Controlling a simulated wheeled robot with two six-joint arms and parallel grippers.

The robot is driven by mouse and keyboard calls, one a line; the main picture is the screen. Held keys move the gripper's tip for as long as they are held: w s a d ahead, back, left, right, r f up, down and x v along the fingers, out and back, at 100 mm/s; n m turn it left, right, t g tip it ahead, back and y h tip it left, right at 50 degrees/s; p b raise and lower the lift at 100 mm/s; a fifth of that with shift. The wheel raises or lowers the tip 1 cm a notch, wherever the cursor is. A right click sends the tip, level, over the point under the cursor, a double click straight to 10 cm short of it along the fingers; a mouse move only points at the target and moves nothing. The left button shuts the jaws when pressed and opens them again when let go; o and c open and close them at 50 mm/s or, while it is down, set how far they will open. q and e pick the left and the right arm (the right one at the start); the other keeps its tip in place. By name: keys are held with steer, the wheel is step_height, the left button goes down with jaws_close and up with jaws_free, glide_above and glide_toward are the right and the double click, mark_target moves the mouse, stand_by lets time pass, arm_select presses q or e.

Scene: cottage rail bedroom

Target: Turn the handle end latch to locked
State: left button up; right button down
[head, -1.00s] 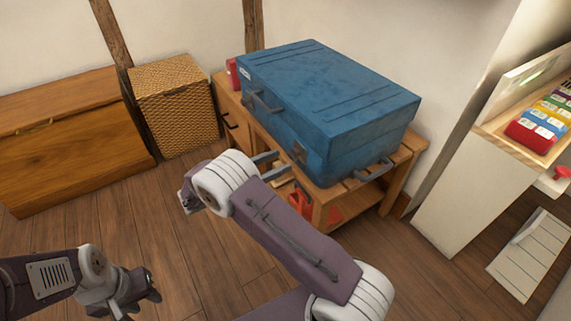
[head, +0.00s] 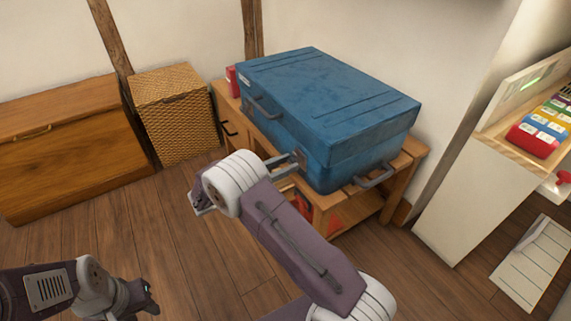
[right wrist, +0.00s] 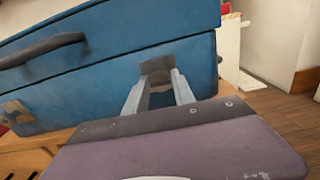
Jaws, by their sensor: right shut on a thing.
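A blue suitcase (head: 330,100) lies flat on a wooden bench (head: 395,185). A grey handle (head: 265,108) is on its long front side, and another (head: 375,176) is on its right end. My right gripper (head: 297,162) reaches the front side near the right corner. In the right wrist view, its fingers (right wrist: 160,80) are shut on a dark latch (right wrist: 157,64) at the suitcase. A brassy latch (right wrist: 18,112) and a dark handle (right wrist: 45,50) show left of it. The held latch is partly hidden, and its setting is unclear. My left gripper (head: 148,295) hangs low, far from the suitcase.
A wooden chest (head: 65,150) and a wicker basket (head: 175,115) stand along the left wall. A white unit (head: 470,185) with coloured blocks (head: 535,140) is on the right. Red items (head: 305,210) sit under the bench. Open floor lies in front.

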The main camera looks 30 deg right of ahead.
steer(key=m+p, duration=0.2)
steer(key=m, duration=0.1)
steer(key=shift+r+m, duration=0.15)
steer(key=shift+m, duration=0.15)
steer(key=m+p, duration=0.1)
steer(key=m, duration=0.3)
steer(key=shift+s+m+p, duration=0.15)
steer(key=shift+m+p, duration=0.15)
steer(key=m, duration=0.9)
steer(key=shift+f, duration=0.4)
steer(key=shift+m, duration=0.3)
steer(key=c, duration=1.1)
jaws_free()
steer(key=shift+r, duration=0.1)
